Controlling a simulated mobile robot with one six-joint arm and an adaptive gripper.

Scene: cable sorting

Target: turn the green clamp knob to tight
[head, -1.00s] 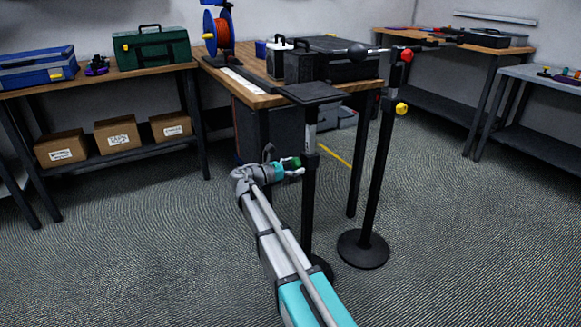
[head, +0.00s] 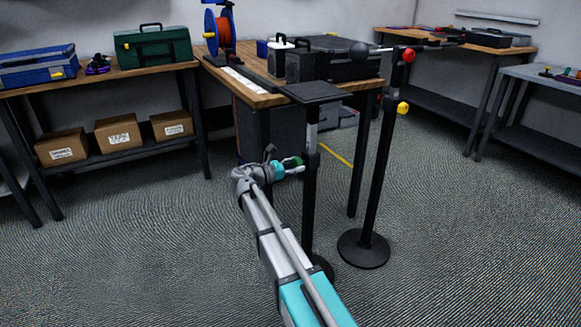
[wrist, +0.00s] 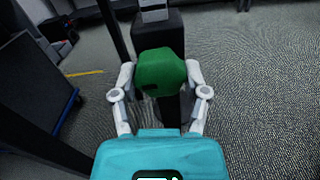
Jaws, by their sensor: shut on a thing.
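The green clamp knob (wrist: 160,72) sits on the side of a black stand post, below a small flat black top plate (head: 312,92). My gripper (wrist: 160,82) has its two pale fingers on the left and right sides of the knob and is shut on it. In the head view the knob (head: 297,161) shows as a small green patch between my gripper (head: 292,166) and the post (head: 309,205). A dark mark shows on the knob's lower left in the wrist view. The knob's far side and its mount are hidden.
A second stand with a red knob (head: 408,55), a yellow knob (head: 402,108) and a round black base (head: 363,249) stands to the right. A wooden workbench (head: 258,98) is behind the posts. The carpet to the left of my arm is clear.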

